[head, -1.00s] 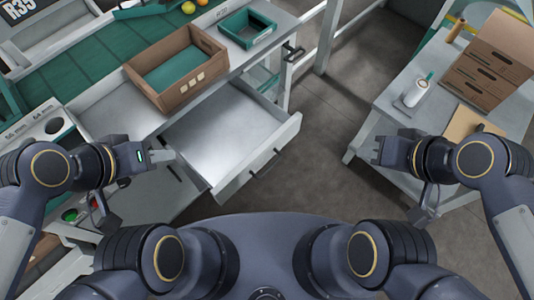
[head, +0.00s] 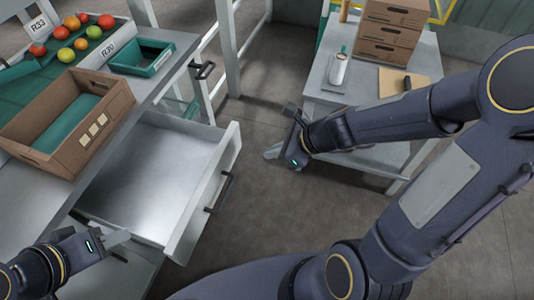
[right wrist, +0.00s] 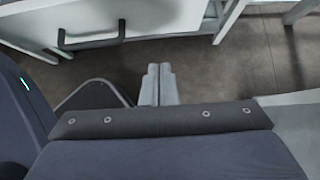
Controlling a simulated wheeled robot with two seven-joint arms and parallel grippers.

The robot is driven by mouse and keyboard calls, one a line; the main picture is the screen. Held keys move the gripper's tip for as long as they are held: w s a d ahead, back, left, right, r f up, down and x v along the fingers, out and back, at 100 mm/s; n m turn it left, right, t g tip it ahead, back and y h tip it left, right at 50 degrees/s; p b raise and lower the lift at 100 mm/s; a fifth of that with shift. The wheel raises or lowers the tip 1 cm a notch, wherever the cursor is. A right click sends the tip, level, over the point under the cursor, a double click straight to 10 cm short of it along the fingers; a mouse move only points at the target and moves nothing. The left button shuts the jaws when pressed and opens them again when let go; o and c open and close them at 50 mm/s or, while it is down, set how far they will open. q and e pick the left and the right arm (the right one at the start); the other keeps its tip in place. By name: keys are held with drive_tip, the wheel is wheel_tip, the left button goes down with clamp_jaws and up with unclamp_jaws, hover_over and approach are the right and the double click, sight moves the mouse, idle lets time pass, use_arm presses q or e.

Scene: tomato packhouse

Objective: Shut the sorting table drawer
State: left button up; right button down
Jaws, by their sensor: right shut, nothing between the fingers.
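The sorting table drawer (head: 160,168) is pulled out and looks empty. Its white front panel (head: 196,205) carries a dark bar handle (head: 219,192). The drawer front with its handle (right wrist: 92,38) also shows at the upper left of the right wrist view. My right gripper (head: 270,152) is shut and empty, in the air to the right of the drawer front and apart from it. Its closed fingers (right wrist: 158,84) show in the right wrist view. My left gripper (head: 118,240) is at the drawer's near left corner; its finger opening is not clear.
An open cardboard box (head: 65,120) and a green tray (head: 140,57) stand on the sorting table above the drawer. Floor is free between.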

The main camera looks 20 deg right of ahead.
sight(231, 157)
drive_tip(key=shift+w+a+f+b, duration=0.5)
drive_tip(key=shift+w+a+f, duration=0.45)
drive_tip(key=shift+a, duration=0.35)
drive_tip(key=shift+w+a+f+b, duration=0.45)
drive_tip(key=shift+w+a+f, duration=0.45)
drive_tip(key=shift+a, duration=0.4)
drive_tip(key=shift+w+a+f+b, duration=0.5)
drive_tip(key=shift+w+a+f, duration=0.4)
drive_tip(key=shift+a, duration=0.4)
drive_tip(key=shift+w+r, duration=0.1)
